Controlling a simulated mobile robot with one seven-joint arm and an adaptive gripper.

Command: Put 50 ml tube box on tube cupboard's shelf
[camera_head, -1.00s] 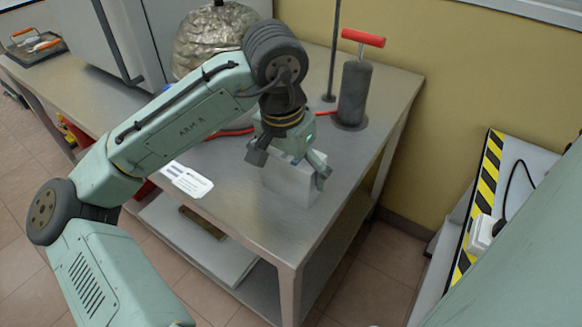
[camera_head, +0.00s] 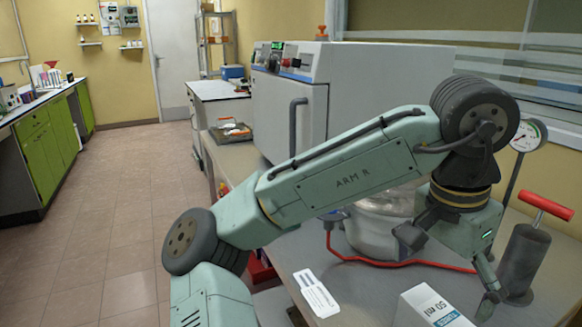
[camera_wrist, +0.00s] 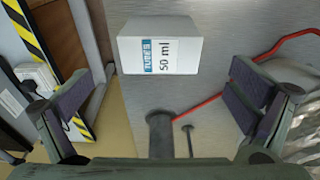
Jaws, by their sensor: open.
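The 50 ml tube box (camera_head: 430,306) is a white box with a blue-and-black label. It stands on the metal table and is cut off by the bottom edge of the head view. It also shows in the wrist view (camera_wrist: 160,47), ahead of the fingers and centred between them. My gripper (camera_head: 448,270) is open and empty, above and near the box. In the wrist view its two fingers (camera_wrist: 160,108) are spread wide, with no visible contact with the box. I cannot pick out the tube cupboard with certainty in these views.
On the table (camera_head: 375,288) are a white label card (camera_head: 316,293), a metal vessel (camera_head: 380,232) with a red hose, and a dark pump with red handle (camera_head: 524,258). A large grey oven (camera_head: 350,85) stands behind. Open tiled floor (camera_head: 125,215) lies left, beside green cabinets (camera_head: 45,150).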

